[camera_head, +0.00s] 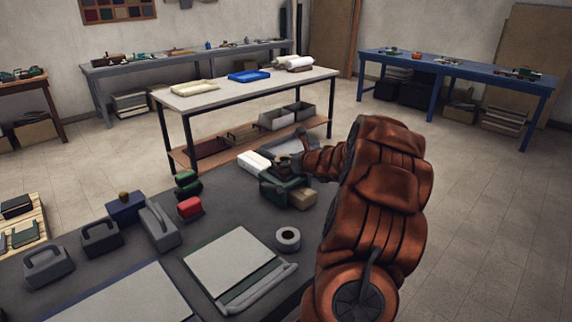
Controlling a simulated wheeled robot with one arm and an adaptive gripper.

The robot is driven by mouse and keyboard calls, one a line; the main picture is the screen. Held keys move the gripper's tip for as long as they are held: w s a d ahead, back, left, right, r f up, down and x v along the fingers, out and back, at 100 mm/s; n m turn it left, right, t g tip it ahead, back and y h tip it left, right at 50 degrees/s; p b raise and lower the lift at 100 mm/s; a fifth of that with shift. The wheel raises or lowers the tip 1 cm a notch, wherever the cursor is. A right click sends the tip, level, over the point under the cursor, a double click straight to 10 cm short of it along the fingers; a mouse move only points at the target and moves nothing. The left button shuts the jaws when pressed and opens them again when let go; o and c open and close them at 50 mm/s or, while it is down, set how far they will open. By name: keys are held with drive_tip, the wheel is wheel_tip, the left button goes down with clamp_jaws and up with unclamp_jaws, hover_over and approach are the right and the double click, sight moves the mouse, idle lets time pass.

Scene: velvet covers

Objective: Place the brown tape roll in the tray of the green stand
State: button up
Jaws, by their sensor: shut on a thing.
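The green stand (271,189) sits near the far right part of the dark grey table. My gripper (292,161) is low over its top, reaching in from the right. It is shut on a small brownish ring-like thing, which looks like the brown tape roll (282,161). The roll is at or just above the top of the stand. I cannot tell whether it touches the tray, as the gripper and roll hide much of it.
A tan block (303,199) stands right of the stand, and a white box (254,162) behind it. A grey-white tape roll (288,239) lies nearer. Green and red items (189,208) stand left. Bare table (235,207) shows between them and the stand.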

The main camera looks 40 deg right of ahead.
drive_tip(key=shift+f, duration=0.3)
drive_tip(key=shift+f, duration=0.3)
drive_tip(key=o, duration=1.1)
drive_tip(key=shift+f, duration=0.1)
drive_tip(key=shift+o, duration=0.2)
drive_tip(key=shift+s, duration=0.1)
drive_tip(key=shift+r, duration=0.35)
drive_tip(key=v, duration=1.2)
